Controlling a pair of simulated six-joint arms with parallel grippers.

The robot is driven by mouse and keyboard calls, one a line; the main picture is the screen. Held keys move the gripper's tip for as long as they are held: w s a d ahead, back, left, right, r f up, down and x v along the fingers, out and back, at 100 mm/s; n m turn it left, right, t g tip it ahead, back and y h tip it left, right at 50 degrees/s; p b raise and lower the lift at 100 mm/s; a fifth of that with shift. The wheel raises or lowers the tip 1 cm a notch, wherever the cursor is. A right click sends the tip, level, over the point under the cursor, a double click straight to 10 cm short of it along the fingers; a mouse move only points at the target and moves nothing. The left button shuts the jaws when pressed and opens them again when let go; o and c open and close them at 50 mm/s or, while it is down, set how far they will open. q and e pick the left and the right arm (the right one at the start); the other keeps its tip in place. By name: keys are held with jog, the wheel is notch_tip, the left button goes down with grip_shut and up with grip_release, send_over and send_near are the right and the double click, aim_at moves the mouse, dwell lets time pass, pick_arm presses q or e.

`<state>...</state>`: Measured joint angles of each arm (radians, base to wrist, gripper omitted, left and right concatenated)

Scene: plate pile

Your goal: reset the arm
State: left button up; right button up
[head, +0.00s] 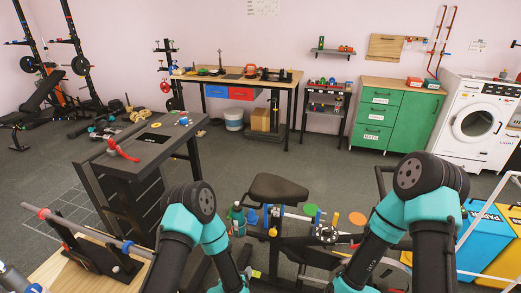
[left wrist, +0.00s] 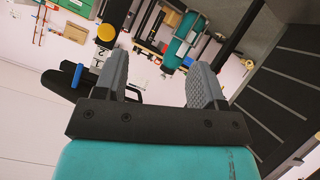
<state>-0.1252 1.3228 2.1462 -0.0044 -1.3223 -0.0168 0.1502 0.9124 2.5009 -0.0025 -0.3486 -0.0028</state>
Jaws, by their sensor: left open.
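My left arm (head: 180,240), teal and black, rises bent from the bottom of the head view. Its gripper (left wrist: 160,84) shows in the left wrist view with two grey ridged fingers spread apart and nothing between them. I cannot make out this gripper's fingers in the head view. My right arm (head: 418,215) stands bent at the right of the head view, its black joint uppermost. The right gripper's fingers do not show.
A dark workbench (head: 150,140) with a red clamp stands at left. A barbell (head: 85,232) lies on a rack at lower left. A bench seat (head: 278,188) and coloured discs (head: 357,218) sit between my arms. Blue and yellow bins (head: 485,240) stand at right. Floor beyond is open.

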pick_arm(q)
jog(key=s+a+r+g, duration=0.2)
jog(key=s+a+g, duration=0.3)
jog(key=s, duration=0.5)
jog(key=s+a+r+n+g, duration=0.1)
jog(key=s+a+r+g, duration=0.1)
jog(key=s+a+g, duration=0.4)
jog(key=s+a, duration=0.3)
jog(key=s, duration=0.1)
jog(key=shift+a+r, duration=0.25)
jog(key=shift+r, duration=0.15)
